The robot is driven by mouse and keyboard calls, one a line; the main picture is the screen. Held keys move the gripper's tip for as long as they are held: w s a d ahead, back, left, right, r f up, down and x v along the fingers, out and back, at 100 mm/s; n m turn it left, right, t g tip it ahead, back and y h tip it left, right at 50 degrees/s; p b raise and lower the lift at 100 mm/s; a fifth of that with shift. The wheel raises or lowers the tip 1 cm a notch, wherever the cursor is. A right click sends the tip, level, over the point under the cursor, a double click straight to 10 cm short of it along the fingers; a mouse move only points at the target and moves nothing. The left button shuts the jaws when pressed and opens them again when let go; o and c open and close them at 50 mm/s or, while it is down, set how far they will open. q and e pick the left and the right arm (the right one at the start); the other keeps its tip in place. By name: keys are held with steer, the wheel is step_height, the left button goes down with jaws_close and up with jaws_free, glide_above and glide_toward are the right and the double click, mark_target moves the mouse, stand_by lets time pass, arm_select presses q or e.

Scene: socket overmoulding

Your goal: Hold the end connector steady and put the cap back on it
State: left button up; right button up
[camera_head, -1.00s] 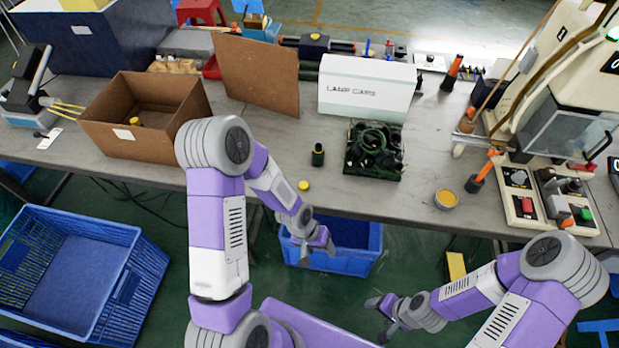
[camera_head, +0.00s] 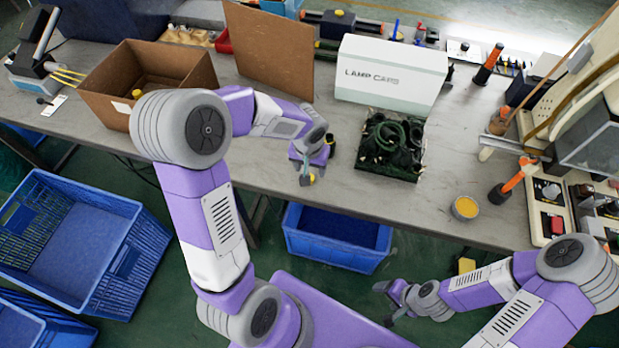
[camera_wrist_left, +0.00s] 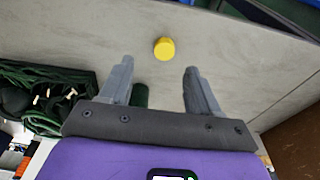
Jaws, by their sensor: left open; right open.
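The yellow cap (camera_wrist_left: 164,48) lies on the grey table, a little beyond the fingertips of my left gripper (camera_wrist_left: 157,75) and between their lines. In the head view a bit of the cap (camera_head: 312,178) shows beside the left gripper (camera_head: 305,175), which is open above the table's front part. The dark green end connector (camera_head: 331,141) stands just behind that gripper, partly hidden by it. In the left wrist view the connector (camera_wrist_left: 140,95) shows between the fingers, partly covered by the gripper body. My right gripper (camera_head: 394,302) is open and empty, low in front of the table.
A black tray of dark green cables (camera_head: 376,170) stands right of the connector, with a white lamp caps box (camera_head: 390,75) behind. A cardboard box (camera_head: 112,102) stands at left. A small yellow-filled tub (camera_head: 466,207) is at right. A blue bin (camera_head: 335,240) sits below the table edge.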

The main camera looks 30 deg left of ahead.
arm_select(q)
steer(key=shift+w+f, duration=0.1)
steer(key=shift+f, duration=0.45)
steer(key=f, duration=0.1)
steer(key=f+b, duration=0.1)
steer(key=f, duration=0.1)
steer(key=f+b, duration=0.1)
steer(key=f, duration=0.1)
steer(key=shift+w+a+f, duration=0.15)
steer(key=shift+w+a, duration=0.1)
steer(key=shift+a, duration=0.15)
steer(key=shift+c, duration=0.3)
steer(key=c, duration=1)
steer(key=shift+c, duration=0.2)
step_height(320, 180, up, 10)
steer(key=p, duration=0.3)
